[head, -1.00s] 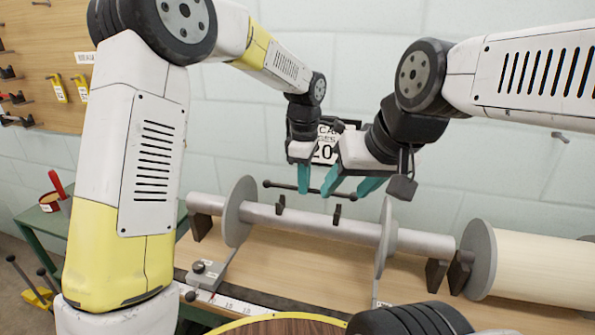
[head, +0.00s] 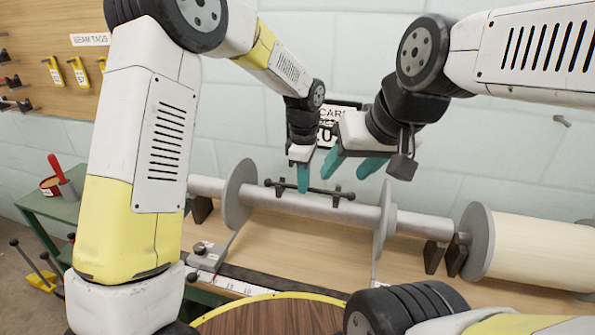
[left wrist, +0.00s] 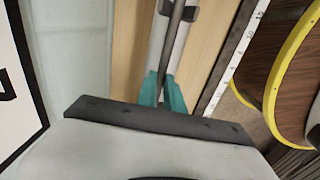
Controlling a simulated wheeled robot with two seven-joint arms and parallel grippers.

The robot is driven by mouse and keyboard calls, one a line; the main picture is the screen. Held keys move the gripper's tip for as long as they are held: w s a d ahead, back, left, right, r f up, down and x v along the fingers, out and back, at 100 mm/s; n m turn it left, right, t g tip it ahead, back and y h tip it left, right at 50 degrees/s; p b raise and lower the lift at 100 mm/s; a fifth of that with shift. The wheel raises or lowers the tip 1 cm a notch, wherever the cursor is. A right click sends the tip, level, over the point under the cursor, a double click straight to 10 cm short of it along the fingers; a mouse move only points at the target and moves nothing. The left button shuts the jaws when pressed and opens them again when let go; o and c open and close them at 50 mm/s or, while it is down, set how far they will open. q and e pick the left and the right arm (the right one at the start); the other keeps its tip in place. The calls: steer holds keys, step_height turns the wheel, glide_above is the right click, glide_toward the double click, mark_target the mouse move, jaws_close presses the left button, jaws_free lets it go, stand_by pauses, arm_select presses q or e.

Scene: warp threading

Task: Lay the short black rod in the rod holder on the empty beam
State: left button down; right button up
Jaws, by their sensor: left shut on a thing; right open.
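The short black rod (head: 320,190) lies along the top of the empty beam (head: 264,198), level with the two dark prongs of the rod holder (head: 337,195). My left gripper (head: 303,180) is shut on the rod near its middle. In the left wrist view the rod (left wrist: 174,45) runs from between the teal fingertips (left wrist: 163,92) across a holder prong (left wrist: 188,13). I cannot tell if the rod is fully seated in the prongs.
Grey flanges (head: 238,200) bound the empty beam's middle. A cream-wound beam (head: 540,245) sits at the right. A ruler strip (head: 235,286) and a round yellow-rimmed wooden top (head: 270,315) are in front. A green table (head: 55,205) stands at the left.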

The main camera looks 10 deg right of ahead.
arm_select(q)
steer(key=shift+f, duration=0.4)
stand_by(0.3)
steer(key=c, duration=1.4)
jaws_free()
